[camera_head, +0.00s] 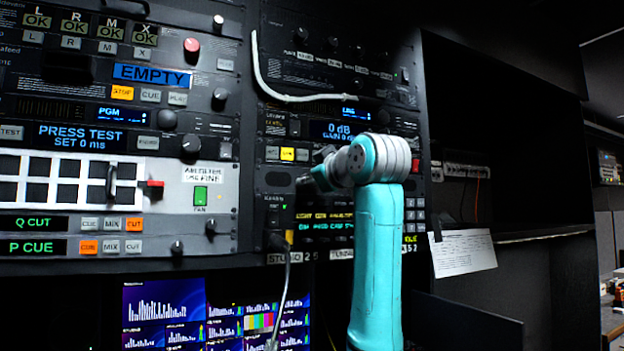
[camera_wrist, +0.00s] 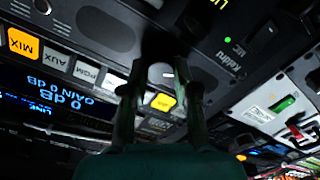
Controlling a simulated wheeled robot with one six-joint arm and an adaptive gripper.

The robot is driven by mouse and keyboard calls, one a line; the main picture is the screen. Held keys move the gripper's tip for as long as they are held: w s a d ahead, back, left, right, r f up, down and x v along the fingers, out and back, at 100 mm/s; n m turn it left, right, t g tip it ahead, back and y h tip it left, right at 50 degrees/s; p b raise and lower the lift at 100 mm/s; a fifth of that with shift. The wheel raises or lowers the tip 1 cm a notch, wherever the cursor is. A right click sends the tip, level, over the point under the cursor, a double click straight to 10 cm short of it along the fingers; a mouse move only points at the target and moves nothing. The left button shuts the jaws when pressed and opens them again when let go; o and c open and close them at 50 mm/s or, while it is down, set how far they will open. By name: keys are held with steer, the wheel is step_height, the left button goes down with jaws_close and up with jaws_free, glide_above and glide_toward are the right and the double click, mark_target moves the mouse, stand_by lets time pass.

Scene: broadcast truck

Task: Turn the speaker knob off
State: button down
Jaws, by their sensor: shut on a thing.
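A round knob with a pale grey face (camera_wrist: 161,73) sits between the two fingers of my gripper (camera_wrist: 158,78) in the wrist view. The fingers are closed on its sides. No speaker label is readable at this knob. In the head view my gripper (camera_head: 305,182) reaches left to the rack panel, just below the row of white and yellow buttons. There the knob is hidden by my gripper and the dark panel.
The 0 dB display (camera_head: 338,130) and a lit yellow button (camera_head: 288,154) are close above my gripper. A pale cable (camera_head: 288,290) hangs below. Monitors (camera_head: 215,315) are under the panel. A paper sheet (camera_head: 463,252) hangs at right.

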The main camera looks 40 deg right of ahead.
steer(key=shift+n, duration=2.1)
steer(key=c, duration=0.9)
jaws_free()
steer(key=shift+o, duration=0.2)
steer(key=v, duration=1.2)
